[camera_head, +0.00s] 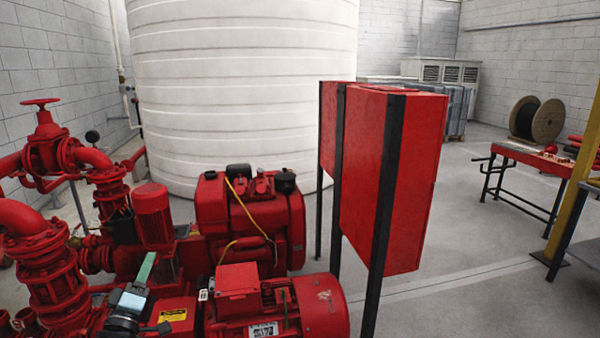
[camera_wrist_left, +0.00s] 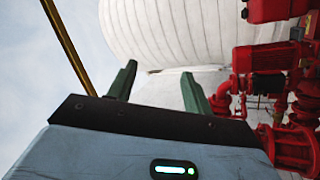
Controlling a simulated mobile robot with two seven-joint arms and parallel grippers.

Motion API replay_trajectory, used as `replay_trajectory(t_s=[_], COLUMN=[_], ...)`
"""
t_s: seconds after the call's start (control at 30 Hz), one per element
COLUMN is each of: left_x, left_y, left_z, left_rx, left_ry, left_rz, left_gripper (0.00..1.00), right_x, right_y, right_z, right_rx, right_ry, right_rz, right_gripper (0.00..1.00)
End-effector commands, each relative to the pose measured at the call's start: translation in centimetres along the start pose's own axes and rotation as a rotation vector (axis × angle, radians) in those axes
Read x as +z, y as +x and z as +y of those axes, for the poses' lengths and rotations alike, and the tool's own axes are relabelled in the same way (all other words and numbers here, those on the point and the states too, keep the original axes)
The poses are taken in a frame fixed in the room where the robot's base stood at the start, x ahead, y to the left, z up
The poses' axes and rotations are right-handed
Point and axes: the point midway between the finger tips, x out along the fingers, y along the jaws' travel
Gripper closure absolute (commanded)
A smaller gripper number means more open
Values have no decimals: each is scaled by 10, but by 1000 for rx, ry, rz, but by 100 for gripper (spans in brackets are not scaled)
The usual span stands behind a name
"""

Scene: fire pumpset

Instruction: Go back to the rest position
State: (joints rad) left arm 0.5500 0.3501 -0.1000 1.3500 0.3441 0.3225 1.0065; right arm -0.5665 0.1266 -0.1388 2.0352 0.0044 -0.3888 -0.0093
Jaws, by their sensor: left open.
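My left gripper (camera_head: 147,267) shows at the lower left of the head view, in front of the red pumpset (camera_head: 250,215). Its green finger points up and away. In the left wrist view, the two green fingers of my left gripper (camera_wrist_left: 158,86) stand apart with nothing between them. The white tank (camera_wrist_left: 170,30) and red pipework (camera_wrist_left: 270,60) show beyond the fingers there. I cannot tell from these views how far the gripper is from the pump parts. My right gripper is in neither view.
Red pipes with a handwheel valve (camera_head: 42,125) stand at the left. A red electric motor (camera_head: 280,310) is close in front. Red cabinets (camera_head: 390,170) on black posts stand right of centre. A red workbench (camera_head: 530,158) is at the right. Bare floor (camera_head: 470,265) lies between.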

Motion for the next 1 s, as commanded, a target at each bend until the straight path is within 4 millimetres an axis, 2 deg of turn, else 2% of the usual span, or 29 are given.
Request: replay_trajectory(t_s=[0.1, 0.3, 0.63, 0.67, 0.7, 0.87, 1.0], left_x=[19, 37, 43, 46, 57, 89, 119], left_y=[-3, -15, -40, -46, -61, -108, -160], left_z=[-26, -65, -108, -112, -115, -120, -123], left_rx=[-117, -251, -353, -357, -351, -339, -331], left_ry=[325, 798, 1302, 1327, 1309, 1275, 1236], left_rz=[-122, -333, -620, -645, -661, -722, -786], left_gripper=[49, 49, 49, 49, 49, 49, 49], right_x=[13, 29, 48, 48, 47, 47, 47], right_y=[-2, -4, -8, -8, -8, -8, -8], right_z=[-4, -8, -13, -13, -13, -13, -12], right_rx=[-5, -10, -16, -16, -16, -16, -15], right_ry=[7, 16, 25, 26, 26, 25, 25], right_rz=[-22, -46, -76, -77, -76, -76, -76], right_gripper=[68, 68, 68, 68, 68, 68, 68])
